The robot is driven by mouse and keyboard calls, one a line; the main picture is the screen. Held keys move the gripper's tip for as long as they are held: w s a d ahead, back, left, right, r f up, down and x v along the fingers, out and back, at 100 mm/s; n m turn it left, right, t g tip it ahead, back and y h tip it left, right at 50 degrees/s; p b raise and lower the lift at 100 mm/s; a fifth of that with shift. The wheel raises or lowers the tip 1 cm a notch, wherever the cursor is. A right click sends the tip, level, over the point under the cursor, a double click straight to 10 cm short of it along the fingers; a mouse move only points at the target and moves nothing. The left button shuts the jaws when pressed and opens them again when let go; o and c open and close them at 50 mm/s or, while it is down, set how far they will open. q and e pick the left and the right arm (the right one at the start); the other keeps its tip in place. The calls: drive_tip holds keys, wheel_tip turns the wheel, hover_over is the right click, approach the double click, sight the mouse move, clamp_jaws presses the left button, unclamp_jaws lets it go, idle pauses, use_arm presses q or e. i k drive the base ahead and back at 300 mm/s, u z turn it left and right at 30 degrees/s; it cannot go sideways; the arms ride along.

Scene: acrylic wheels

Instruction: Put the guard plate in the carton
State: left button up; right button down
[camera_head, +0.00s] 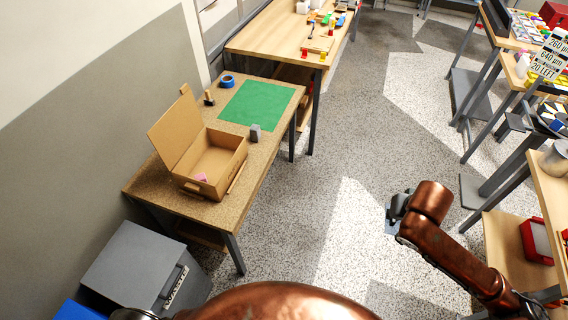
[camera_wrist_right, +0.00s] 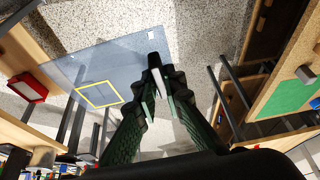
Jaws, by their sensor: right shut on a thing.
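The carton (camera_head: 219,155) stands open on the near wooden table, with its large flap raised at the left and a small pink item (camera_head: 202,177) inside. My right gripper (camera_head: 396,214) is over the floor, well to the right of the carton. In the right wrist view its fingers (camera_wrist_right: 157,84) are closed together on a thin, pale piece, apparently the guard plate (camera_wrist_right: 156,86), seen nearly edge-on. In the head view a small bluish-grey patch of it (camera_head: 390,228) shows below the fingers. Most of it is hidden by the gripper. My left gripper is out of view.
A green mat (camera_head: 257,103), blue tape roll (camera_head: 227,82) and small grey block (camera_head: 255,133) share the carton's table (camera_head: 142,186). A grey bin (camera_head: 135,268) stands below its front. Open floor (camera_head: 335,235) lies between that table and my right arm.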

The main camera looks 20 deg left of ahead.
sight(219, 163)
drive_tip(key=u, duration=1.55)
drive_tip(key=i, duration=1)
